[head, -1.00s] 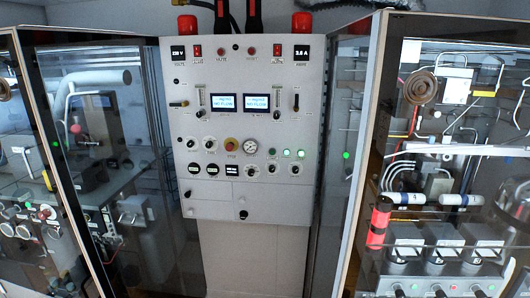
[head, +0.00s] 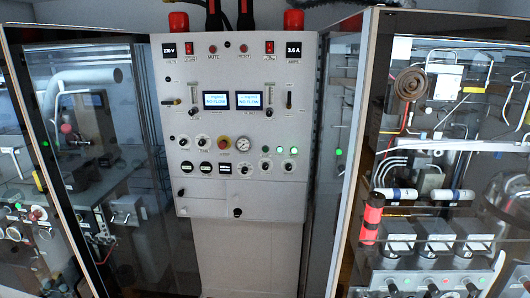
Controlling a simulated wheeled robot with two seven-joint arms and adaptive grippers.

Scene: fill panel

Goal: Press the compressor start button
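A grey control panel (head: 285,200) hangs upright in the middle of the head view. Its lower half carries a yellow-based red mushroom button (head: 224,143), a round gauge (head: 243,142), several black knobs and a short row of small round buttons or lamps. In that row, one (head: 265,150) looks dark and two look green, a middle one (head: 279,150) and a right one (head: 293,150). The small labels are too blurred to tell which control is the compressor start button. Neither of my grippers is in view.
Two lit displays (head: 216,100) (head: 249,100) sit mid-panel, with red switches above. Glass-fronted cabinets flank the panel, left (head: 95,130) and right (head: 345,130), their frames standing forward of it. A red cylinder (head: 371,220) is at the right cabinet. No object blocks the panel.

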